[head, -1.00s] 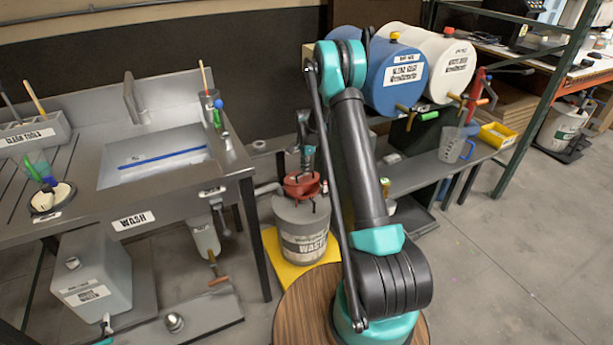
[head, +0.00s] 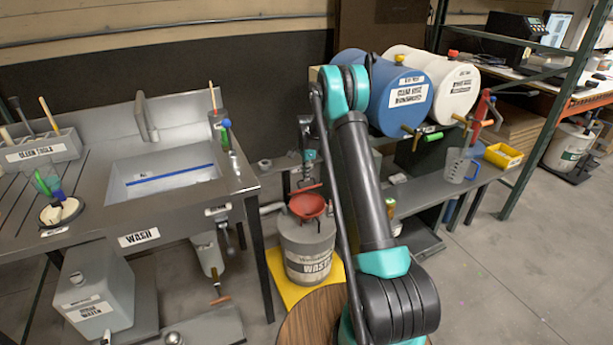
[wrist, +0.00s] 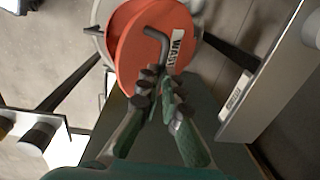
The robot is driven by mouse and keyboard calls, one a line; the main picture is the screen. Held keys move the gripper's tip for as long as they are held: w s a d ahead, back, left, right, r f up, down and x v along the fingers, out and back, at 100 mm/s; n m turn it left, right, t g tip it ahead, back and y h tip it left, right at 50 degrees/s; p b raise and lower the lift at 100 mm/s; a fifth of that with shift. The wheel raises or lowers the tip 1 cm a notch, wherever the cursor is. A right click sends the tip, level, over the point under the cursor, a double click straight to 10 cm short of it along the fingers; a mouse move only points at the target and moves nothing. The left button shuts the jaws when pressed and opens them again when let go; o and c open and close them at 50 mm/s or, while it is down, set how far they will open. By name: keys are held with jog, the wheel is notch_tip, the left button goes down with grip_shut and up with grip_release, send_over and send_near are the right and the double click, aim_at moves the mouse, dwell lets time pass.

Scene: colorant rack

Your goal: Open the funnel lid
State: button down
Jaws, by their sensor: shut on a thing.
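The red funnel (head: 308,208) sits on top of the grey waste can (head: 306,245), between the sink and the drum bench. Its red lid (head: 304,188) is raised at a tilt above the funnel, with the bowl showing below. In the wrist view the lid (wrist: 140,65) is a red disc with a bent dark handle (wrist: 164,42) and a "WAST" label; the funnel (wrist: 118,20) shows behind it. My gripper (wrist: 158,84) is shut on the lid handle's lower end. In the head view my gripper (head: 307,165) is small above the lid and its fingertips are unclear.
The steel wash sink (head: 165,175) stands close on the left. The bench (head: 425,195) with blue (head: 400,95) and white (head: 445,85) drums is on the right. The can stands on a yellow mat (head: 285,292). Open floor (head: 520,270) lies front right.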

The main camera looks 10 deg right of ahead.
jog(key=shift+w+a+f, duration=0.25)
jog(key=shift+a+f, duration=0.05)
jog(key=shift+f, duration=0.05)
jog(key=c, duration=1.6)
grip_release()
jog(key=shift+w+f, duration=0.15)
jog(key=shift+w, duration=0.05)
jog(key=shift+d+r, duration=0.1)
jog(key=shift+r, duration=0.35)
jog(key=r, duration=1.1)
jog(key=shift+s, duration=0.35)
